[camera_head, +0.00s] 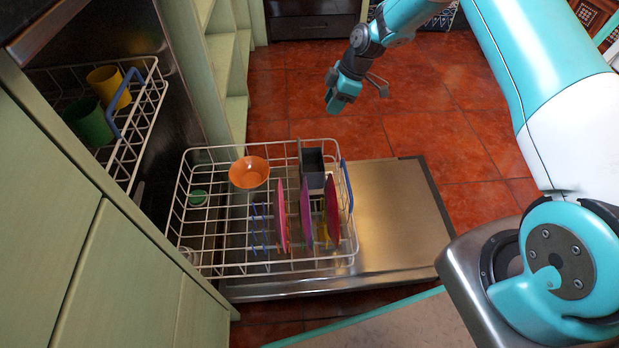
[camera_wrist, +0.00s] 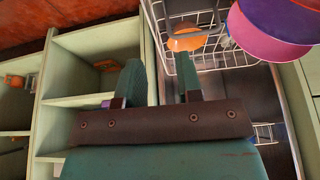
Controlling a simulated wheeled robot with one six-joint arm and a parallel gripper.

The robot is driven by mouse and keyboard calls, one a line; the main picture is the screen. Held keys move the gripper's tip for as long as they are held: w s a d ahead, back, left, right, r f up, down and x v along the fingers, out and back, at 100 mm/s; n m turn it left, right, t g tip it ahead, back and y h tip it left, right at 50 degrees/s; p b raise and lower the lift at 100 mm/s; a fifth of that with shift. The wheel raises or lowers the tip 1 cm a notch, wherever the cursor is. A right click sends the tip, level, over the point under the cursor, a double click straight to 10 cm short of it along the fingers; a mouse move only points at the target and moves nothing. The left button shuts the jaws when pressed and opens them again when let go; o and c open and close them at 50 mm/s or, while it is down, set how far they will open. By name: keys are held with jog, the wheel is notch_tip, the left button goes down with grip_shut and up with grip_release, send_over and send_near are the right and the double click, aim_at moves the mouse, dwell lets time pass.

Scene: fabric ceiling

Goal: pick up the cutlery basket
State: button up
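The cutlery basket (camera_head: 312,168) is a dark grey, box-shaped holder with an open top. It stands at the back right of the pulled-out lower dishwasher rack (camera_head: 200,260). My gripper (camera_head: 338,105) hangs above the red floor, beyond the rack and apart from the basket. In the wrist view my gripper (camera_wrist: 160,75) has its two teal fingers spread, with nothing between them.
An orange bowl (camera_head: 249,172) and several upright plates (camera_head: 305,212) are in the rack beside the basket. The open dishwasher door (camera_head: 395,220) lies under it. An upper rack (camera_head: 130,150) holds a yellow cup (camera_head: 108,87) and green cup (camera_head: 88,124). Green shelves (camera_head: 228,60) stand behind.

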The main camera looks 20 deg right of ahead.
jog(key=b, duration=0.5)
send_near(308, 148)
jog(key=x, duration=0.5)
jog(key=b+x, duration=0.3)
jog(key=x, duration=0.2)
jog(key=shift+d+f, duration=0.1)
jog(key=shift+d, duration=0.05)
jog(key=shift+c, duration=0.5)
grip_shut()
